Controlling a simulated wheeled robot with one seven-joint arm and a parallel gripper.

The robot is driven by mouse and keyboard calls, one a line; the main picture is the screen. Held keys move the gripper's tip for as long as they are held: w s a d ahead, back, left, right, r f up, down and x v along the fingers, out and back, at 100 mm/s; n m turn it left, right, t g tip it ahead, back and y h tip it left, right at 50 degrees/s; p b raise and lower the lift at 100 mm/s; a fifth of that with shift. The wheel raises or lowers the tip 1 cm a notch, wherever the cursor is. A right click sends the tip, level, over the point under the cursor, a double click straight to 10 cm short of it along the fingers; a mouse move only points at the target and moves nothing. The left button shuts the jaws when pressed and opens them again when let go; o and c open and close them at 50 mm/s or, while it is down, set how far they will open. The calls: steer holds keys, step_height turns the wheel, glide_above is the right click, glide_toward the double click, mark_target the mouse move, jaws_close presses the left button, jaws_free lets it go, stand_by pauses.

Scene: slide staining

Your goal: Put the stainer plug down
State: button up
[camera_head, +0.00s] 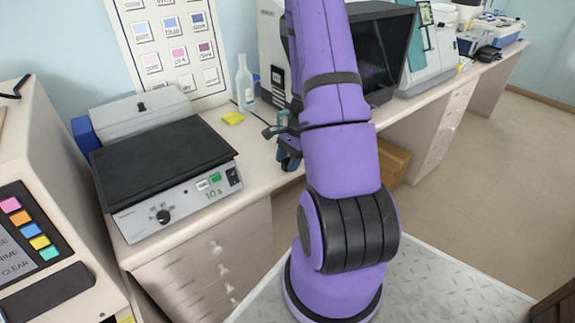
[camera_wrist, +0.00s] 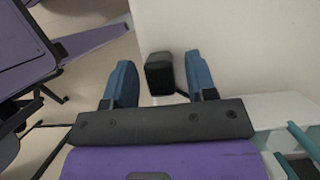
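The stainer plug, a small black block (camera_wrist: 159,73), shows in the wrist view between the two blue fingers of my gripper (camera_wrist: 161,82). A strip of pale background shows on each side of the plug, so the fingers look open and apart from it. A thin dark line, perhaps its cord, runs near its lower right. The pale surface is behind the plug; I cannot tell whether the plug touches it. In the head view my gripper (camera_head: 288,147) is at the bench edge, partly hidden by my purple arm, and the plug cannot be made out clearly.
A brown box (camera_head: 393,162) is below the bench.

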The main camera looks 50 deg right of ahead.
jaws_close()
steer(key=shift+r, duration=0.2)
